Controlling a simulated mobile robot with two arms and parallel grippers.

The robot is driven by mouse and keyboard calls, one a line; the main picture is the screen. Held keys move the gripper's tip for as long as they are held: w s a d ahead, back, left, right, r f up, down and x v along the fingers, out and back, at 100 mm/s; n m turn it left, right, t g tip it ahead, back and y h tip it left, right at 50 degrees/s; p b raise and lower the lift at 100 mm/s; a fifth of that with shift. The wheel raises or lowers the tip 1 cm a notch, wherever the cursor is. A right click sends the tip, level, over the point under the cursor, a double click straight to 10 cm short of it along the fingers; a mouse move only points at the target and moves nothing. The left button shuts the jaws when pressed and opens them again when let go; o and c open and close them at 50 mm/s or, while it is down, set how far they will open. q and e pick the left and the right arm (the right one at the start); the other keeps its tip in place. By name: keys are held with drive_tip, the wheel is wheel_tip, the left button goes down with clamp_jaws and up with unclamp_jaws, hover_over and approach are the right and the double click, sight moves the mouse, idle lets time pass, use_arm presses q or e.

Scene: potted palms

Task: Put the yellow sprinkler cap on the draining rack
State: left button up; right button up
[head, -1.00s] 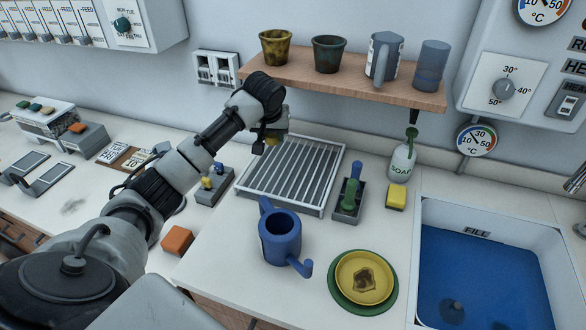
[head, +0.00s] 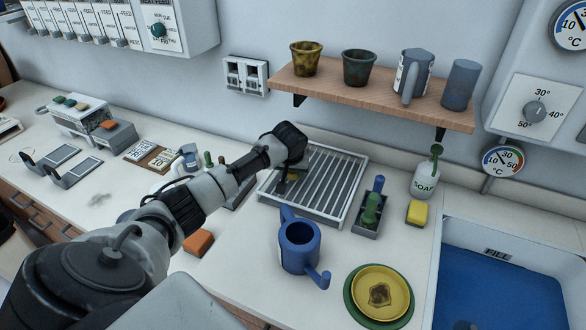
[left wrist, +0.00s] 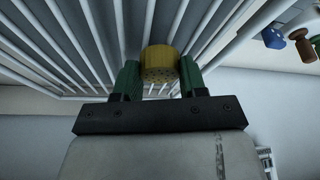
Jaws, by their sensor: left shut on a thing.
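The yellow sprinkler cap (left wrist: 159,62) is a short round piece with small holes, held between the two green fingers of my left gripper (left wrist: 158,80) in the left wrist view. In the head view my left gripper (head: 284,184) is low over the left part of the draining rack (head: 330,197), and my wrist mostly hides it and the cap. The rack is a white frame with parallel bars, and its bars (left wrist: 65,45) fill much of the left wrist view close to the cap. I cannot tell whether the cap touches the bars. My right gripper is not in view.
A blue watering can (head: 299,250) stands in front of the rack. A brush holder (head: 369,220), soap bottle (head: 424,178) and yellow sponge (head: 416,212) are to its right. A wooden shelf (head: 370,95) with pots and cups overhangs behind. Stacked plates (head: 380,292) lie near the sink.

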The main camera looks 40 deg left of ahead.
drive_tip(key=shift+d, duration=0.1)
use_arm(q)
drive_tip(key=o, duration=0.9)
drive_tip(key=shift+f, duration=0.1)
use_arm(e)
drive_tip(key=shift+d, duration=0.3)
use_arm(q)
drive_tip(key=shift+b+v, duration=0.4)
drive_tip(key=shift+v, duration=5.75)
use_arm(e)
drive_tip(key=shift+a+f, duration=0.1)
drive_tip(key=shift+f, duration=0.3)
